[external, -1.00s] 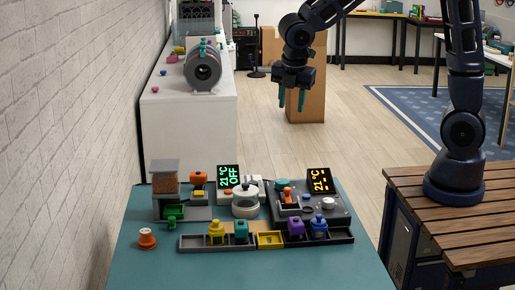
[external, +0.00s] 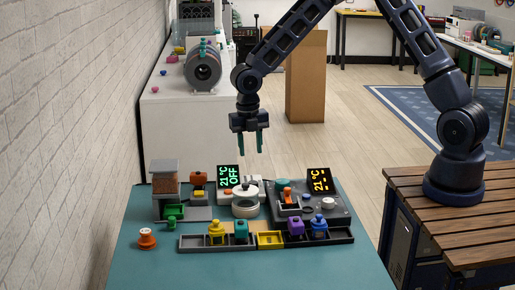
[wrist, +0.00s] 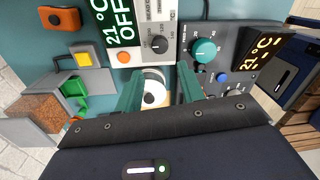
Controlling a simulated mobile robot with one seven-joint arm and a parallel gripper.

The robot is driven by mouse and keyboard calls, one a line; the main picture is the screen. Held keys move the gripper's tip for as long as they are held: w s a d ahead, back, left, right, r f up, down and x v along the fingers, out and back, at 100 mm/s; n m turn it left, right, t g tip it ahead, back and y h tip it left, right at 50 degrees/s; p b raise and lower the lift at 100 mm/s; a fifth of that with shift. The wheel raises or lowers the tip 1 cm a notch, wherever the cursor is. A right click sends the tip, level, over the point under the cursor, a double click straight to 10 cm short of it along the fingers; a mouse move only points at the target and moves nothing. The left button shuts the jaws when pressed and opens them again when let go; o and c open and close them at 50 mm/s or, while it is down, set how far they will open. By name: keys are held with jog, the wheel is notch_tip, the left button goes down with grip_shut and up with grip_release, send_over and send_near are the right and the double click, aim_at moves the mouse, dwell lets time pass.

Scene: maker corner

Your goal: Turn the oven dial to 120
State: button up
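A dark grey unit (external: 340,214) has a teal dial (external: 282,184) with numbers around it and a display (external: 319,181) reading 21 °C. The teal dial also shows in the wrist view (wrist: 205,51). A white unit beside it has a green display (external: 228,176) reading 21 °C OFF and a small black dial (wrist: 158,44) with a printed scale. I cannot tell for sure which dial is the oven's. My gripper (external: 251,145) points down above the units, apart from both dials. Its teal fingers (wrist: 160,75) are open and empty.
A white round lidded pot (external: 246,203) stands in front of the white unit. A black tray (external: 190,242) holding several coloured knobbed pieces runs along the front. An orange knob (external: 147,239) and a hopper of brown granules (external: 165,184) are at left. The front of the teal table is clear.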

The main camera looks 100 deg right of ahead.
aim_at(253, 182)
jog(key=f, duration=1.1)
jog(key=shift+s+d, duration=0.1)
jog(key=shift+s, duration=0.15)
jog(key=shift+c, duration=0.2)
jog(key=c, duration=0.7)
